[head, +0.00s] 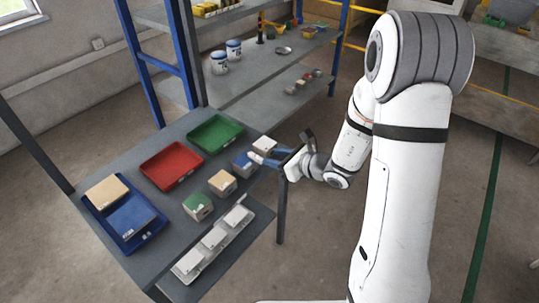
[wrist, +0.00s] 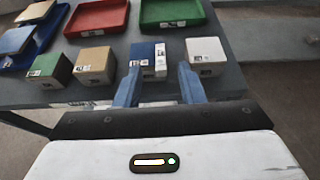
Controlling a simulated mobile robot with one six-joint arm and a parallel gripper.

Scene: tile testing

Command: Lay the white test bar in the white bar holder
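My gripper (wrist: 158,72) is open, its two blue fingers wide apart at the table's edge. In the head view my gripper (head: 262,158) is at the right end of the table. A blue block with a white labelled front (wrist: 148,66) lies ahead between the fingertips, with no clear grip on it. A white block (wrist: 205,55) stands just right of the right finger; it also shows in the head view (head: 264,146). I cannot tell which piece is the test bar or the holder.
Green (head: 197,206) and tan (head: 222,183) blocks stand left of the blue one. Red (head: 172,166) and green (head: 215,134) trays lie behind; a blue tray (head: 97,222) with tan and blue pieces is at the left. A shelf (head: 250,90) holds tins and bowls.

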